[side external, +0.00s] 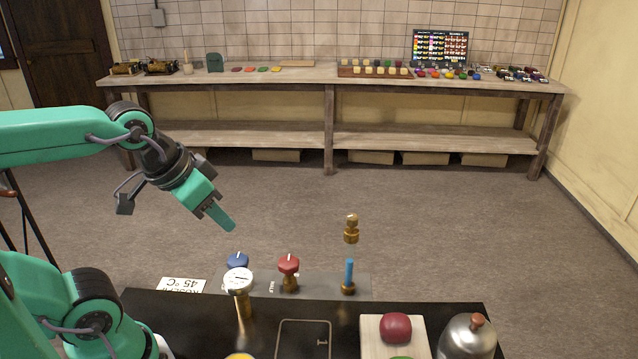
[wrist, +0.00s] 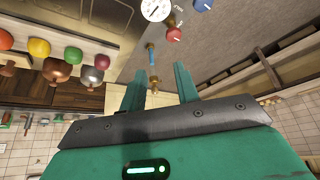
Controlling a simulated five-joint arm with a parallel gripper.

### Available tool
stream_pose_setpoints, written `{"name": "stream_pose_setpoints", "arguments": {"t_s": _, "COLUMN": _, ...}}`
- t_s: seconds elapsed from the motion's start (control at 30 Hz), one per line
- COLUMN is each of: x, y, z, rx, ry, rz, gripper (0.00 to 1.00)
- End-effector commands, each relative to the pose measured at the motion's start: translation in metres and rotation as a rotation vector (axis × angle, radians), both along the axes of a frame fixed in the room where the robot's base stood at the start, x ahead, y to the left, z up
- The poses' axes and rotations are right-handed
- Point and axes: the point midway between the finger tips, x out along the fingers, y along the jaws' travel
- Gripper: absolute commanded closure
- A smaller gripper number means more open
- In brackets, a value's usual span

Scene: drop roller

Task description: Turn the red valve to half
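The red valve (side external: 289,264) is a red knob with a pale mark on top, on a brass stem at the back of the dark bench. It also shows at the top of the wrist view (wrist: 173,34). My gripper (side external: 228,224) is in the air above and left of the valve, apart from it. In the wrist view, my gripper's two green fingers (wrist: 160,70) are spread with nothing gripped between them. A round white dial gauge (side external: 238,277) on a brass post stands left of the red valve and nearer the camera.
A blue valve (side external: 237,260) stands behind the gauge. A blue tube (side external: 349,272) with brass fittings (side external: 352,228) above it stands right of the red valve. A printed sign (side external: 181,285) lies at left. A board (side external: 369,335) with a dark red knob and a metal dome (side external: 467,337) are at front right.

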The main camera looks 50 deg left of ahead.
Motion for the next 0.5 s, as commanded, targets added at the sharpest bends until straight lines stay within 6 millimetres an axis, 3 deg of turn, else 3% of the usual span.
{"name": "stream_pose_setpoints", "arguments": {"t_s": 0.03, "x": 0.002, "y": 0.000, "z": 0.000, "rx": 0.002, "ry": 0.004, "rz": -0.002, "gripper": 0.59}}
{"name": "stream_pose_setpoints", "arguments": {"t_s": 0.17, "x": 0.009, "y": 0.001, "z": -0.002, "rx": 0.009, "ry": 0.025, "rz": -0.013, "gripper": 0.34}}
{"name": "stream_pose_setpoints", "arguments": {"t_s": 0.5, "x": 0.049, "y": 0.007, "z": -0.015, "rx": 0.050, "ry": 0.136, "rz": -0.090, "gripper": 0.34}}
